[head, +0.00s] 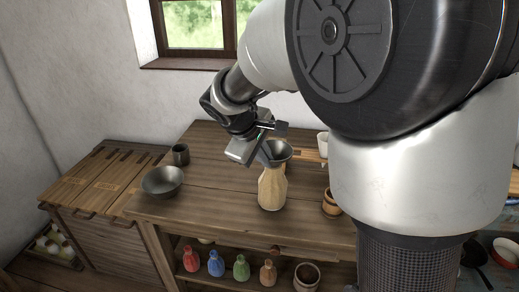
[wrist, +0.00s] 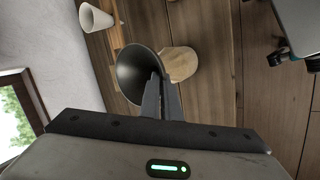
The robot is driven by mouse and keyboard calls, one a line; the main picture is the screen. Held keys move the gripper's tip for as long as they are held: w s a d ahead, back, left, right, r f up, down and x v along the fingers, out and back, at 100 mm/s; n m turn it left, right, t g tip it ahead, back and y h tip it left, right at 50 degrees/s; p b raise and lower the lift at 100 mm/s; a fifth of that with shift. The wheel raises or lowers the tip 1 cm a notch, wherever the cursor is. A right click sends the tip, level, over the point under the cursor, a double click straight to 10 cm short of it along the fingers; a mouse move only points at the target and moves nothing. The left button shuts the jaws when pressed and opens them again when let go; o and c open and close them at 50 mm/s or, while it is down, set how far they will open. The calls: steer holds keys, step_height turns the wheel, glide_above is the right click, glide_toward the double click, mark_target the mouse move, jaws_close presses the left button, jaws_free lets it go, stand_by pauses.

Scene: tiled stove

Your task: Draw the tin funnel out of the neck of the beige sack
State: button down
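The tin funnel (head: 279,151) is a dark grey metal cone at the top of the beige sack (head: 272,189), which stands upright on the wooden worktop. The funnel bowl meets the sack's neck; I cannot tell whether the spout is inside. In the wrist view the funnel's mouth (wrist: 132,75) faces the camera, with part of the sack (wrist: 181,64) beyond it. My gripper (head: 262,152) is at the funnel's rim. In the wrist view its fingers (wrist: 160,80) are close together, one on each side of the rim, and appear shut on it.
A metal bowl (head: 161,181) and a dark cup (head: 180,154) stand left on the worktop (head: 215,205). A wooden mug (head: 331,203) is close right of the sack, and a white cup (wrist: 95,18) is farther back. The worktop's left middle is clear.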

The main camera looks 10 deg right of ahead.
steer(key=shift+r, duration=0.2)
steer(key=shift+r+p, duration=2.4)
steer(key=shift+r, duration=0.45)
steer(key=shift+r, duration=0.1)
step_height(320, 180, up, 4)
steer(key=p, duration=0.3)
